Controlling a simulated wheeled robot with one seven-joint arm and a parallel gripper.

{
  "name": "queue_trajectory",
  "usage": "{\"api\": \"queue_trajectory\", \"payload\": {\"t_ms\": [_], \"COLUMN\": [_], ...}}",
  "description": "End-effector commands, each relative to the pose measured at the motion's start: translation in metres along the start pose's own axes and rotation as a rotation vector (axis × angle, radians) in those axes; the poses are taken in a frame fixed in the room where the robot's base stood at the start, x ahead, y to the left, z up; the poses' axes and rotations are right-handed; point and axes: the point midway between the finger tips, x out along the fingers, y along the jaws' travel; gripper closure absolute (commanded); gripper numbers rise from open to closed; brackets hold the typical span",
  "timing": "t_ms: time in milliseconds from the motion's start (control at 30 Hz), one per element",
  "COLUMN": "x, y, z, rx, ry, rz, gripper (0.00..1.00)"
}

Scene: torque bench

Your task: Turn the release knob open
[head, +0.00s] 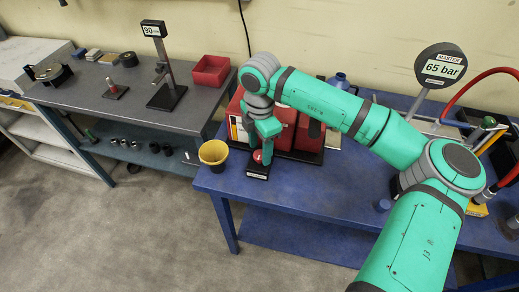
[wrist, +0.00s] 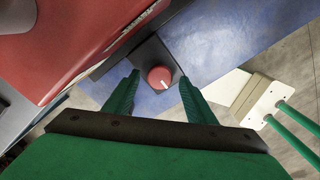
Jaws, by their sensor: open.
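The release knob (wrist: 159,77) is a round red knob with a pale mark, on a small dark base (wrist: 152,52) on the blue bench. In the head view the knob (head: 257,156) shows partly beneath my gripper (head: 266,148). In the wrist view my gripper (wrist: 158,88) is open, with one green finger on each side of the knob. There are gaps between the fingers and the knob, and nothing is held. I cannot tell the exact height of the fingertips over the knob.
A yellow cup (head: 214,152) stands left of the knob on the blue bench (head: 300,185). A red box unit (head: 308,135) stands close behind and to the right. A round gauge reading 65 bar (head: 440,68) stands farther right. A grey bench (head: 205,103) is at the left.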

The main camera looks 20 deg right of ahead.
Motion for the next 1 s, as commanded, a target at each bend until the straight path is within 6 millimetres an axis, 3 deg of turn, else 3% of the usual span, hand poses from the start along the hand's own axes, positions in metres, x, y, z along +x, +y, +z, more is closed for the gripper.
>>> {"api": "queue_trajectory", "payload": {"t_ms": [433, 467, 633, 1000], "x": [0.0118, 0.0118, 0.0117, 0.0115], "y": [0.0005, 0.0007, 0.0012, 0.0014], "z": [-0.0007, -0.001, -0.0024, -0.0027], "rx": [-0.002, -0.002, -0.005, -0.048], "ry": [0.0, 0.0, 0.0, 0.001], "rz": [0.001, 0.001, 0.001, 0.002], "gripper": [0.49, 0.52, 0.9, 0.9]}}
